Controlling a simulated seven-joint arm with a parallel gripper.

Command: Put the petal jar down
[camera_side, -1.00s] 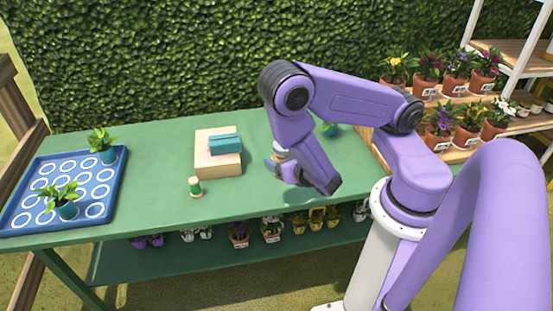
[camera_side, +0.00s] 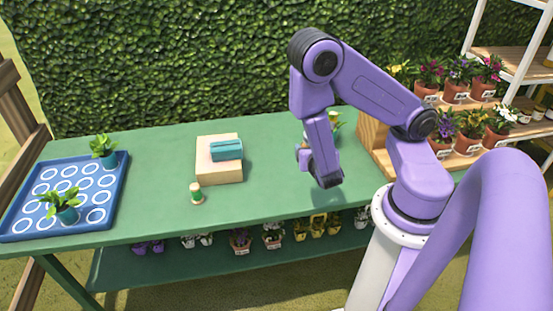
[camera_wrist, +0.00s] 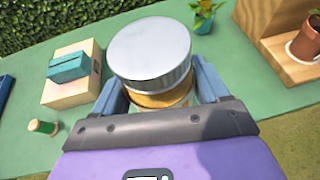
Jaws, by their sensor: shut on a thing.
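The petal jar (camera_wrist: 150,52) has a round silver lid and an amber-brown body below it. It fills the upper middle of the wrist view. My gripper (camera_wrist: 160,90) is shut on it, with one blue-grey finger on each side. In the side view my gripper (camera_side: 304,155) is over the right part of the green table (camera_side: 270,190), and my arm largely hides the jar there. The jar's base is hidden, so I cannot tell whether it touches the table.
A wooden block (camera_side: 219,172) with a teal item (camera_side: 226,150) on it stands mid-table. A small green spool (camera_side: 196,193) stands in front. A blue tray (camera_side: 105,205) with two potted plants is at left. A potted plant (camera_wrist: 205,15) and wooden shelf (camera_wrist: 276,40) stand near my gripper.

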